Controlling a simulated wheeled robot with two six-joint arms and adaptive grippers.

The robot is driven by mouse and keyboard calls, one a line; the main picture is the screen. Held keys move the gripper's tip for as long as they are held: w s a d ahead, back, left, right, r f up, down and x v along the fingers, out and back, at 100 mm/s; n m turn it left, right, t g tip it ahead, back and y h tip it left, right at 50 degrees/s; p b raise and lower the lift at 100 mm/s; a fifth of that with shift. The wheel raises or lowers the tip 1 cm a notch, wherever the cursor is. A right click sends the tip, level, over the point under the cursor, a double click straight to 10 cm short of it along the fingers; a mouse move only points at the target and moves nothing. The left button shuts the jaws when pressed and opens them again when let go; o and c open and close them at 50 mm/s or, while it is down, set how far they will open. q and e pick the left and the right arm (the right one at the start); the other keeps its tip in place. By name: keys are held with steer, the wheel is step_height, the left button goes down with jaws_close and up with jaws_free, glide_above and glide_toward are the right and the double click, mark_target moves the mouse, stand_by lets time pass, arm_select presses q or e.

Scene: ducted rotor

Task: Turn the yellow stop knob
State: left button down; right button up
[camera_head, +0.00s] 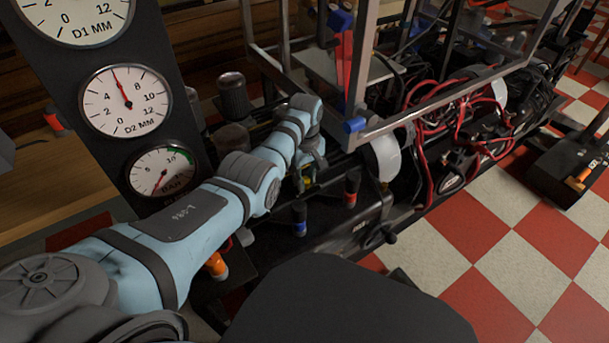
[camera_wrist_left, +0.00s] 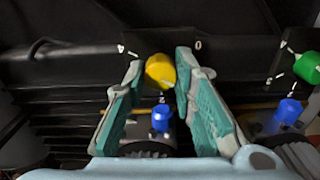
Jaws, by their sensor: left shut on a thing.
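The yellow stop knob (camera_wrist_left: 160,71) sits on a dark panel and shows between the two fingertips of my left gripper (camera_wrist_left: 160,78) in the left wrist view. The fingers are closed on the knob, one pad on each side. White marks surround the knob on the panel. In the head view my left gripper (camera_head: 312,172) reaches down at the black unit, and only a small bit of the yellow knob (camera_head: 308,183) shows there. The knob's exact angle is hard to tell. My right gripper is not in view.
A green knob (camera_wrist_left: 307,67) is to the right on the panel. A blue-capped fitting (camera_wrist_left: 160,116) lies between my fingers, nearer the wrist. A red-capped part (camera_head: 351,187) and a metal frame (camera_head: 360,60) stand close by. A gauge board (camera_head: 160,75) is at left.

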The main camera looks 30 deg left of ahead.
arm_select(q)
steer(key=shift+r+m+p, duration=0.1)
steer(key=shift+m+p, duration=0.45)
steer(key=shift+m, duration=1.45)
steer(key=shift+m+p, duration=0.4)
steer(key=shift+m, duration=0.6)
steer(key=m, duration=0.2)
steer(key=shift+m, duration=0.3)
steer(key=m, duration=0.3)
steer(key=shift+m, duration=0.3)
steer(key=m, duration=0.3)
steer(key=shift+m, duration=0.4)
steer(key=m, duration=0.4)
steer(key=shift+a, duration=0.1)
steer(key=shift+w+m, duration=0.1)
steer(key=shift+m, duration=1.1)
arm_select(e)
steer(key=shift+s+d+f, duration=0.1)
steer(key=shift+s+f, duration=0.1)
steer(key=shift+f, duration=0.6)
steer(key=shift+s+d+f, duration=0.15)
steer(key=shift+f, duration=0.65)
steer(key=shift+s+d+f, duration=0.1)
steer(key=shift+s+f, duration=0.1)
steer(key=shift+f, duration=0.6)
